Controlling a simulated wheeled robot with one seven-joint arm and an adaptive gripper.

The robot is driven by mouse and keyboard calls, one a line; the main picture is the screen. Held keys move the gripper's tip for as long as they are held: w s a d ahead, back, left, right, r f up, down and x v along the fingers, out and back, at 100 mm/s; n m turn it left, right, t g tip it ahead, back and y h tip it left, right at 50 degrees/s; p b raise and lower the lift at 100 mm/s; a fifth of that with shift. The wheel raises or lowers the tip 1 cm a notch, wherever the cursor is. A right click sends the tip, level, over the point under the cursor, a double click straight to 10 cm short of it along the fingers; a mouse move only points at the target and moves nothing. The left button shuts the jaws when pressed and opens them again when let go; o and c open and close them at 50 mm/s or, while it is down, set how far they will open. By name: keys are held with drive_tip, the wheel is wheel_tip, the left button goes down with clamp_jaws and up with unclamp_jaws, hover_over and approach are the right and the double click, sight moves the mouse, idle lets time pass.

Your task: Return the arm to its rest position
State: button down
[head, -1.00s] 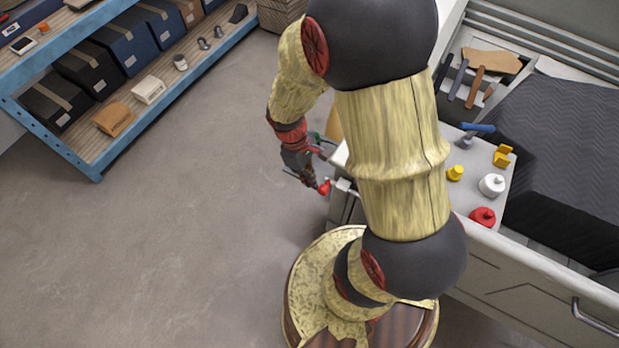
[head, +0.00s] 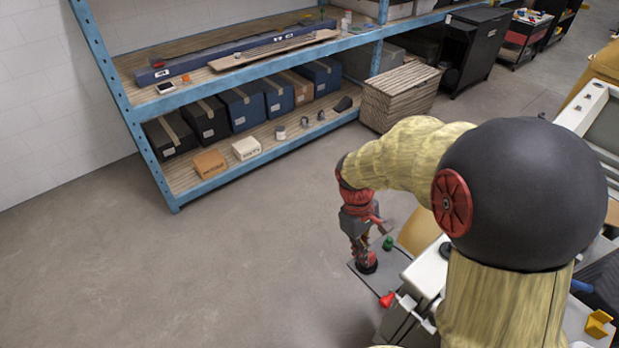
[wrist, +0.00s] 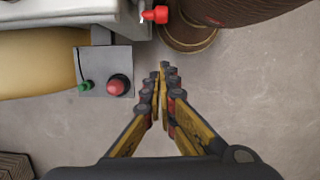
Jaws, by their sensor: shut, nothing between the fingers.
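My gripper (wrist: 160,75) is shut and empty in the wrist view, its fingertips together over bare grey floor. In the head view, my gripper (head: 366,264) hangs at the end of my bent arm, pointing down, left of the workbench. Its fingertips are small there. My upper arm hides much of the bench.
A blue-framed shelf (head: 160,190) with boxes stands at the left and back. A wicker crate (head: 398,100) is at its right end. The wrist view shows a grey plate with a red knob (wrist: 116,85) and a green knob (wrist: 87,86). Open floor (head: 220,270) lies to the left.

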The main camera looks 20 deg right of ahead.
drive_tip(key=s+a+r+m+t+y+b, duration=0.1)
drive_tip(key=s+a+r+m+t+b, duration=0.3)
drive_tip(key=b, duration=1)
drive_tip(key=s+a+r+t, duration=0.2)
drive_tip(key=s+a+t, duration=0.2)
drive_tip(key=a, duration=0.1)
drive_tip(key=shift+a+r, duration=0.2)
drive_tip(key=shift+w, duration=0.1)
